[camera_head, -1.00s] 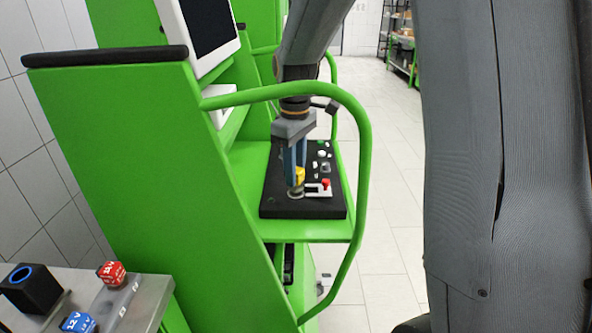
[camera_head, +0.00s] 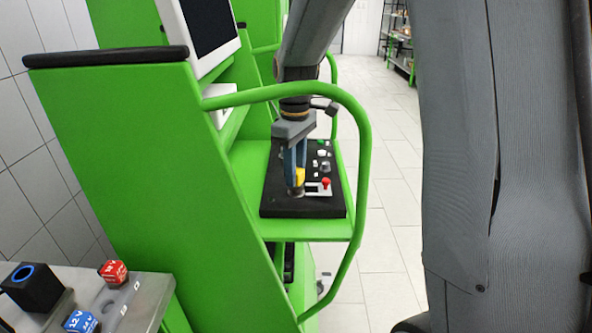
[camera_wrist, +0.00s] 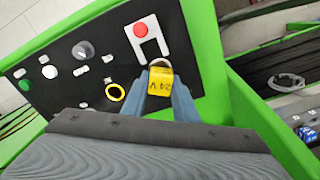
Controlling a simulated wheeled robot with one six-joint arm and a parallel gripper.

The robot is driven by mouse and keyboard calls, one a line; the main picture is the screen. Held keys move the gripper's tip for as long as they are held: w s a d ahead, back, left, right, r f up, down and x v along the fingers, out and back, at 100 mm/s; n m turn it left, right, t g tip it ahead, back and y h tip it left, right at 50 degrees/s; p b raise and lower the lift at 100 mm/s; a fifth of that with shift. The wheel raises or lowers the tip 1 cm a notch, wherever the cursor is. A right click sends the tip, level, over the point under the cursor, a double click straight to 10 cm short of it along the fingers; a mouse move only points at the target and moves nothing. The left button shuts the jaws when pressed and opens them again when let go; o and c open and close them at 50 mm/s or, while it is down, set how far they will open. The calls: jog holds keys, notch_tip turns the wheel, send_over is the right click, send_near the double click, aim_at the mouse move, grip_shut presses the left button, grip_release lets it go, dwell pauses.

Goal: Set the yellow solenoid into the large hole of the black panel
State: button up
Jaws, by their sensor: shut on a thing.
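The yellow solenoid (camera_wrist: 160,80), marked 24 V, is between the fingers of my gripper (camera_wrist: 160,84), which is shut on it. It also shows in the head view (camera_head: 299,176), partly hidden by the fingers of my gripper (camera_head: 297,186). The black panel (camera_head: 275,208) lies on the green bench under my gripper; the wrist view also shows the panel (camera_wrist: 60,98). The solenoid is low over the panel's near part, beside the red button. The large hole cannot be made out for certain, and I cannot tell whether the solenoid's lower end is inside it.
A green rail (camera_head: 365,150) curves around the bench.

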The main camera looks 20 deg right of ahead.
jog(key=shift+f+b, duration=0.3)
jog(key=shift+f, duration=0.6)
jog(key=o, duration=1.4)
jog(key=shift+r, duration=0.1)
jog(key=shift+r+p, duration=3.25)
jog(key=shift+r, duration=0.7)
